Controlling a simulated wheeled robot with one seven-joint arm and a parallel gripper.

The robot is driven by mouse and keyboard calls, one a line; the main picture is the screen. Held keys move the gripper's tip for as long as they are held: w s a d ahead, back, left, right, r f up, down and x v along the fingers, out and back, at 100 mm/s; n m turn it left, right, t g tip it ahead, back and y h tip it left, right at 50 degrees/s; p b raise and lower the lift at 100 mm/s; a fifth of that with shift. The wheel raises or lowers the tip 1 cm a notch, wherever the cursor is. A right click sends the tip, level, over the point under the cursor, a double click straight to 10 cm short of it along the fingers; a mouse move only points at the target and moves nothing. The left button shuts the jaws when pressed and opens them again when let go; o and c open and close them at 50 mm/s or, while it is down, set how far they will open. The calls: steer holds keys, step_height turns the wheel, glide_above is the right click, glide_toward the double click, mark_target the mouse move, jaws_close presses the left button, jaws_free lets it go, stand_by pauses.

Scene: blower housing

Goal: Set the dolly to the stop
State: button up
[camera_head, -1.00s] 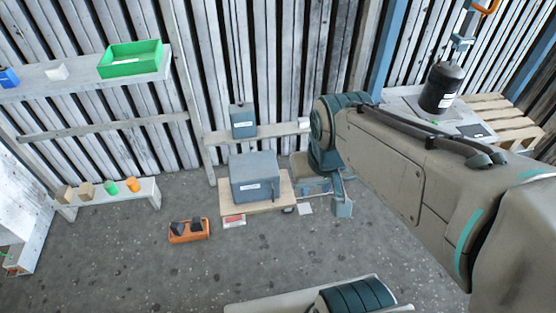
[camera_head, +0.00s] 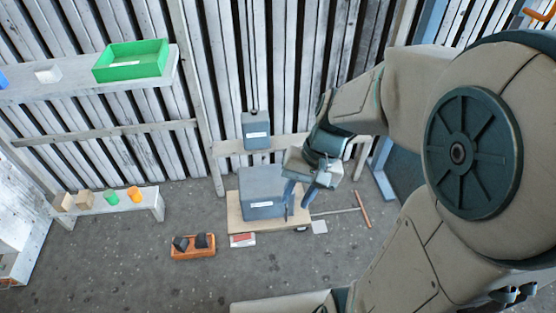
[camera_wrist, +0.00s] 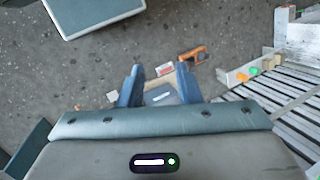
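The dolly (camera_head: 237,220) is a flat wooden platform on the floor by the slatted wall, with a grey labelled box (camera_head: 262,190) on it. A thin bar with an orange cross grip (camera_head: 363,210) lies to its right. My gripper (camera_head: 300,198) hangs at the box's right edge in the head view, fingers apart and empty. In the wrist view, the gripper (camera_wrist: 158,84) has the grey box (camera_wrist: 163,96) showing between its fingers, some distance beyond them. Whether a finger touches the box cannot be told. I cannot identify the stop for certain.
An orange tray (camera_head: 193,252) with dark blocks sits left of the dolly. A red-and-white card (camera_head: 242,240) lies at its front edge. A smaller grey box (camera_head: 256,130) is above, by the wall rail. A low white bench (camera_head: 110,205) holds small items.

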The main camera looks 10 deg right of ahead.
steer(key=w+a+f+m+t+y+b, duration=0.15)
steer(key=w+f+m+y+b, duration=0.3)
steer(key=f, duration=0.55)
steer(key=w+a+f+m+t+y+b, duration=0.1)
steer(key=w+f+m+t+y+b, duration=0.1)
steer(key=w+f+m+y+b, duration=0.5)
steer(key=w+a+f+m+t+y+b, duration=0.15)
steer(key=w+f, duration=0.35)
steer(key=f, duration=0.7)
steer(key=m+t+h+b, duration=1.3)
steer(key=m+t+b, duration=0.15)
steer(key=m, duration=0.35)
glide_toward(287, 214)
steer(key=shift+g, duration=0.35)
steer(key=x, duration=0.9)
steer(key=shift+w+d, duration=0.1)
steer(key=shift+w, duration=0.1)
steer(key=shift+w+r, duration=0.1)
steer(key=shift+w, duration=0.6)
jaws_close()
